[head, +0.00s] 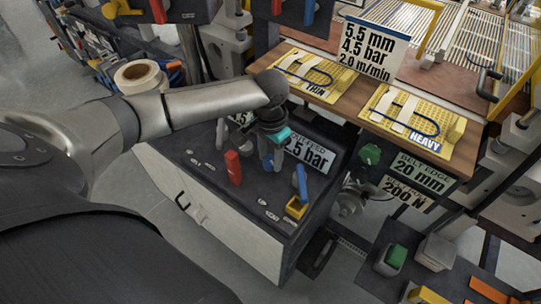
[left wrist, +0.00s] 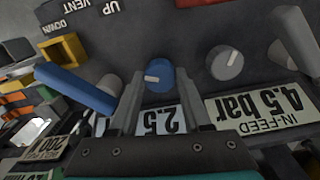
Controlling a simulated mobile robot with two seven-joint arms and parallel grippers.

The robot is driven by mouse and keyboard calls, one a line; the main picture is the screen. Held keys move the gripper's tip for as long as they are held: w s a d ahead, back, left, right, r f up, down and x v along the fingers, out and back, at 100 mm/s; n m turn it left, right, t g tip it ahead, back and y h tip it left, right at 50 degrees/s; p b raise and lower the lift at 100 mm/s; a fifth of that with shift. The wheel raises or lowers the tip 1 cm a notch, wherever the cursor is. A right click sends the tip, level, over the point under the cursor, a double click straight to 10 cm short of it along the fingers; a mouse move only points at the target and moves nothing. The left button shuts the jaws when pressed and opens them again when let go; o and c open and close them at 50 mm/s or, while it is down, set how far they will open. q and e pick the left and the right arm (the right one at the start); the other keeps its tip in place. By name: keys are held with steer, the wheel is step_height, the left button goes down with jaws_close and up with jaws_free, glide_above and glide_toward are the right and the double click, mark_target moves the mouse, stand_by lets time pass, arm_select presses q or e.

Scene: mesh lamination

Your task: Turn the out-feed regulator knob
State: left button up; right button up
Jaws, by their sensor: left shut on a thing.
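The out-feed regulator knob (left wrist: 160,76) is a blue round knob with a white pointer bar, on the dark top of the control cabinet (head: 200,176). In the left wrist view the pointer lies roughly level across the picture. My left gripper (head: 272,158) reaches down to the panel from the left; in the left wrist view (left wrist: 158,100) its two fingers stand on either side of the blue knob, shut on it. A sign reading 2.5 bar (head: 318,160) stands behind it, partly hidden by the gripper. My right gripper is not in view.
A grey in-feed knob (left wrist: 224,62) with a 4.5 bar sign (left wrist: 258,108) sits beside it. A red lever (head: 233,168), a blue lever (head: 301,182) and a yellow guard (head: 296,208) stand close by. The yellow meshes marked thin (head: 322,72) and heavy (head: 412,108) lie beyond.

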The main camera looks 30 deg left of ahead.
arm_select(q)
jaws_close()
steer(key=shift+r+m+p, duration=0.2)
steer(key=shift+m+p, duration=0.5)
steer(key=shift+p, duration=0.4)
steer(key=m+p, duration=0.2)
steer(key=p, duration=0.1)
steer(key=m+p, duration=0.2)
steer(key=m, duration=0.2)
steer(key=m+p, duration=0.2)
steer(key=m, duration=0.2)
steer(key=shift+f+m, duration=0.1)
steer(key=shift+m, duration=0.2)
steer(key=m, duration=0.2)
steer(key=shift+m+p, duration=0.3)
steer(key=shift+p, duration=0.1)
steer(key=shift+m, duration=1.5)
